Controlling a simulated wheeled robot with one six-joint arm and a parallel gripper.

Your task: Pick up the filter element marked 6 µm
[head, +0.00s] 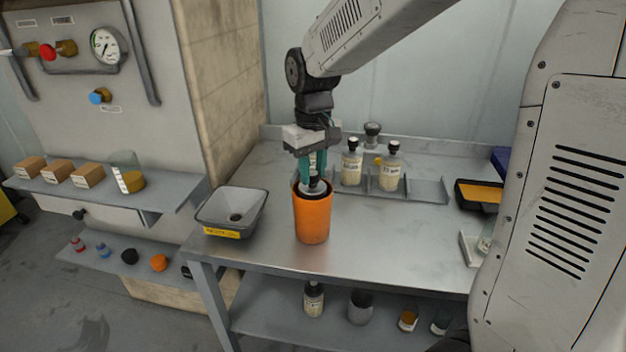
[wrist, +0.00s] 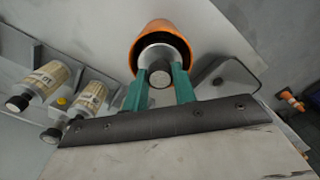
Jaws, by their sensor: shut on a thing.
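My gripper (head: 312,178) points down at the mouth of an orange cup (head: 313,220) on the metal table. Its two teal fingers (wrist: 160,88) are shut on a pale cylinder with a dark round cap (wrist: 159,78). The held cylinder is at the cup's mouth, its lower end within the rim; I cannot tell how deep it reaches. No marking on it can be read. Two pale, labelled, black-capped filter elements stand in a grey rack behind: a left one (head: 352,165) and a right one (head: 391,169). Their markings are too small to read surely.
A grey tray with a yellow label (head: 231,212) stands left of the cup. A dark bin (head: 480,195) is at the right. The rack (head: 427,190) has empty room at its right. The table's front middle is clear. A lower shelf holds several containers.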

